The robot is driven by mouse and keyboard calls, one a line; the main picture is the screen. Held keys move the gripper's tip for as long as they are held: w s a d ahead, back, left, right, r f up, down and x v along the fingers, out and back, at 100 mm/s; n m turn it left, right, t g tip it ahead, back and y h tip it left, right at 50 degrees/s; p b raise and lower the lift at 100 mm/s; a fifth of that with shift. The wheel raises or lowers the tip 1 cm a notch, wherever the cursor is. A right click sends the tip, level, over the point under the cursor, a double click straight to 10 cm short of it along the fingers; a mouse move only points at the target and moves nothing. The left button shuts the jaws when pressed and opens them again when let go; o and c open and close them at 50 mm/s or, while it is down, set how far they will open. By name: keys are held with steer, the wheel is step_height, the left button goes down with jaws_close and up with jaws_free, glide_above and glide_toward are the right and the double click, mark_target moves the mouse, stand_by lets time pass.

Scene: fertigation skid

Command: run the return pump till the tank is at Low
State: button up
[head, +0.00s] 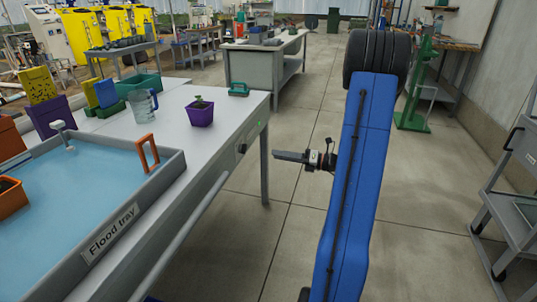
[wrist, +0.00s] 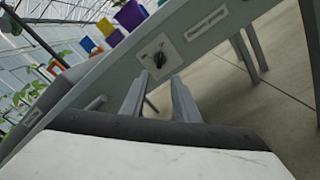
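A black rotary knob (wrist: 159,60) sits on a pale square plate on the bench's grey side panel in the wrist view. It also shows small and dark in the head view (head: 243,148). No writing by it is legible. The flood tray (head: 98,245), labelled so, holds blue water. No level mark reading Low is readable, and I cannot tell which vessel is the tank. My gripper (head: 280,156) points left toward the bench side in the head view, apart from it. In the wrist view its two fingers (wrist: 160,82) stand apart with nothing between, below the knob.
A purple plant pot (head: 200,115), a clear blue jug (head: 142,106) and a green item (head: 239,89) stand on the bench. An orange handle (head: 147,153) is at the tray's edge. A cart (head: 515,190) stands at right.

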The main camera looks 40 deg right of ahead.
steer(key=shift+v, duration=2.55)
steer(key=shift+a, duration=0.1)
steer(key=s+a+r+n+g, duration=0.1)
steer(key=s+a+n+g, duration=0.3)
steer(key=a, duration=0.5)
steer(key=s+a+r+n+g, duration=0.2)
steer(key=a+n+g, duration=0.1)
steer(key=a+n, duration=0.45)
steer(key=s+a+r+n+g, duration=0.1)
steer(key=s+a+n+g, duration=0.3)
steer(key=a, duration=0.5)
steer(key=s+a+r+n+h, duration=0.2)
steer(key=s+n+h, duration=0.3)
steer(key=n, duration=0.6)
steer(key=s+a+r+n+t+h, duration=0.1)
steer(key=s+a+n+h, duration=0.1)
steer(key=s+n+h, duration=0.4)
steer(key=shift+s+a+r+n+t, duration=0.2)
steer(key=shift+s+r+n+t, duration=0.15)
steer(key=shift+s+n, duration=2)
